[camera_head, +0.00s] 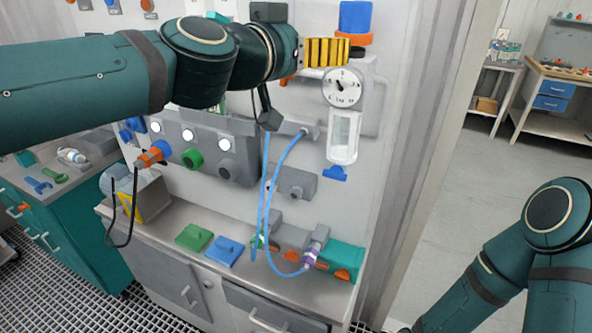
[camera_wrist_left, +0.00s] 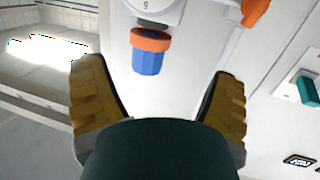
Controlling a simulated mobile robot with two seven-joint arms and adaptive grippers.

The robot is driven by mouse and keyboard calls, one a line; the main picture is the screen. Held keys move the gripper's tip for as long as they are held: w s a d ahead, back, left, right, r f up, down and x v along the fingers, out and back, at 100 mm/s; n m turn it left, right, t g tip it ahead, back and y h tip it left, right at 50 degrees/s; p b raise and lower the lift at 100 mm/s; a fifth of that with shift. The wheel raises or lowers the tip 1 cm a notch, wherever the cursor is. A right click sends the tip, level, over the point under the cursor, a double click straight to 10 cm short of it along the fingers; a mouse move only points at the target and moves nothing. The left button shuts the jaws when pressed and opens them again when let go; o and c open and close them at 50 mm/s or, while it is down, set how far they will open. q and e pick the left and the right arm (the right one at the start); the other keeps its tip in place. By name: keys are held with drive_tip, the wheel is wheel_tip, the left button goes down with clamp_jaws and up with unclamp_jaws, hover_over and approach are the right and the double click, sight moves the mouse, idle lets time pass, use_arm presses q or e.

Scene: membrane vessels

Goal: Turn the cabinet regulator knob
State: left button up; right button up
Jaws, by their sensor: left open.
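The regulator knob (camera_head: 355,17) is a blue ribbed cap with an orange ring at its base, above a round white dial gauge (camera_head: 343,87) on the cabinet wall. In the left wrist view the knob (camera_wrist_left: 147,60) hangs upside down, left of middle between my fingers and farther off. My left gripper (camera_head: 345,52) is open and empty, its yellow ridged fingers just left of the orange ring in the head view. I see no contact with the knob. My right gripper is out of view; only my right arm shows at lower right.
A clear bowl (camera_head: 342,138) hangs below the gauge. Blue tubes (camera_head: 285,170) run down to fittings on the ledge (camera_head: 180,217). A grey block with a green knob (camera_head: 192,158) lies below my left arm. Floor at the right (camera_head: 450,180) is clear.

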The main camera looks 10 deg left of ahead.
use_arm(q)
drive_tip(key=w+a+f+n+g+y+p, duration=0.1)
drive_tip(key=w+f+g+y+p, duration=0.1)
drive_tip(key=f, duration=1.3)
drive_tip(key=w+a+f+n+g+y+p, duration=0.1)
drive_tip(key=w+f+n+g+p, duration=0.1)
drive_tip(key=f, duration=1.2)
drive_tip(key=shift+a+f+g+y+p, duration=0.35)
drive_tip(key=shift+g+p, duration=0.3)
drive_tip(key=shift+g, duration=0.35)
